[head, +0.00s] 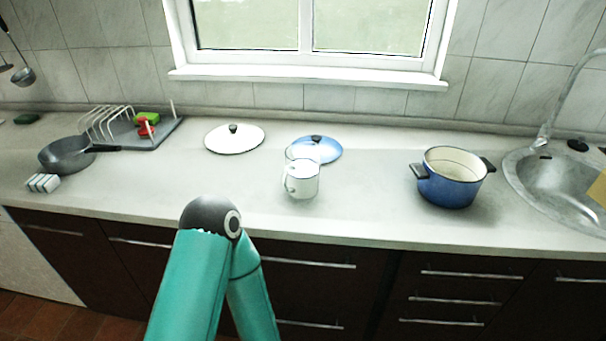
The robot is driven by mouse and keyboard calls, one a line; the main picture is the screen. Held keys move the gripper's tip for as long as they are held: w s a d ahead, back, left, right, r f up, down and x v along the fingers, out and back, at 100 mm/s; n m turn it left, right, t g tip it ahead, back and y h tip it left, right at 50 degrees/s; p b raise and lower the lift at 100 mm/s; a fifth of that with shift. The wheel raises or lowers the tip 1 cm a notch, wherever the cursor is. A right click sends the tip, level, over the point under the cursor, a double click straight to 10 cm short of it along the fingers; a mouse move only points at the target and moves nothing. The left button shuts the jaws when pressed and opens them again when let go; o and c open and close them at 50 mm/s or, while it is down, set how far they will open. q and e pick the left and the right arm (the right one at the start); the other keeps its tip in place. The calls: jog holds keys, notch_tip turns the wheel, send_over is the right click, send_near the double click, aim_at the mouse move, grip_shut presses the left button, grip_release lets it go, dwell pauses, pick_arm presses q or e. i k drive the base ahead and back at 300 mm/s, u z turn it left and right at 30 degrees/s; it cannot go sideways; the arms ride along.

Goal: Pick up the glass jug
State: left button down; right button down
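A clear, see-through vessel that looks like the glass jug (301,153) stands on the counter near the middle, in front of the window. I cannot tell whether the two touch. A blue lid (326,152) lies right behind the jug. Neither gripper is in view; only teal links of one of my arms show at the bottom, left of centre.
A white lid (234,141) lies left of the jug. A blue pot (452,187) stands to the right, by the sink (550,180). A grey pan (66,157) and dish rack (160,134) are at the left. The counter (215,187) is clear between pan and mug.

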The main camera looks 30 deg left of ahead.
aim_at(300, 178)
jog(key=u, duration=1)
jog(key=k, duration=0.7)
jog(key=u, duration=0.25)
jog(key=i, duration=1)
